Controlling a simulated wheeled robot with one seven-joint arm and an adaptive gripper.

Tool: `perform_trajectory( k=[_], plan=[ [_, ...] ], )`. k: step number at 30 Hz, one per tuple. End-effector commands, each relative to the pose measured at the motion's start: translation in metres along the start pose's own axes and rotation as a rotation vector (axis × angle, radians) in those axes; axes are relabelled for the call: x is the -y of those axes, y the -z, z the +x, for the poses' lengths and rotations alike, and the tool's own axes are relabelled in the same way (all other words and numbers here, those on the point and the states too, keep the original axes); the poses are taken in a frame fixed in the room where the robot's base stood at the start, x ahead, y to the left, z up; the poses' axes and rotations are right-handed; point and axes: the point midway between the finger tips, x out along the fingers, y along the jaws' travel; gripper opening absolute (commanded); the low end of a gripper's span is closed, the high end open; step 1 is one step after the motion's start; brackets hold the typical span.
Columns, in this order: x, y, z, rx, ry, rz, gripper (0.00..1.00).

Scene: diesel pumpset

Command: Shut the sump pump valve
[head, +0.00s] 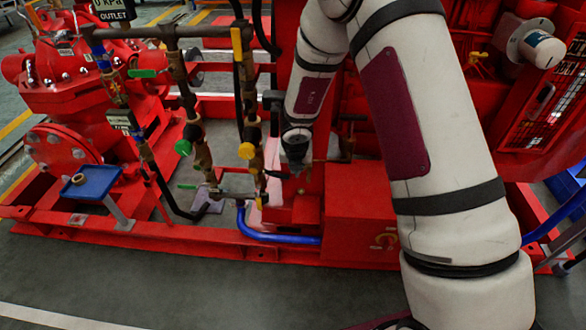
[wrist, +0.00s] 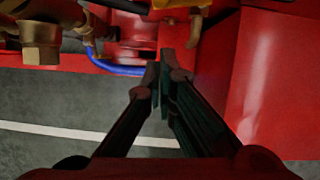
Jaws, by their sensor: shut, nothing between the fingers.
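Several valves sit on the brass pipework left of my arm in the head view. One has a round green knob (head: 183,147), one a round yellow knob (head: 247,150). A green lever (head: 140,73) lies level higher up, and a small green lever (head: 187,186) sits low. I cannot tell which is the sump pump valve. My gripper (wrist: 166,62) is shut and empty, its fingertips together in the wrist view. They are close below a yellow part (wrist: 182,4) at the top edge, with brass fittings (wrist: 40,42) to the left. Contact is unclear.
A blue hose (head: 275,237) runs along the red base frame (head: 180,236). A blue tray (head: 91,181) stands at the left. A red block (wrist: 282,80) rises close on the gripper's right. The grey floor (head: 150,280) in front is clear.

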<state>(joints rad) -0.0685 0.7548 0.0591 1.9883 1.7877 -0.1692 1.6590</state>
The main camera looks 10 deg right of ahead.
Motion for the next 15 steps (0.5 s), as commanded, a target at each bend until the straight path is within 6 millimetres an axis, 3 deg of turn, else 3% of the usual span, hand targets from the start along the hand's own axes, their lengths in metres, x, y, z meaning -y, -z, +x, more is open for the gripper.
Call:
perform_trajectory(
  k=[15],
  plan=[
    [-0.005,0.000,-0.074,-0.001,-0.002,0.000,0.00]
  ],
)
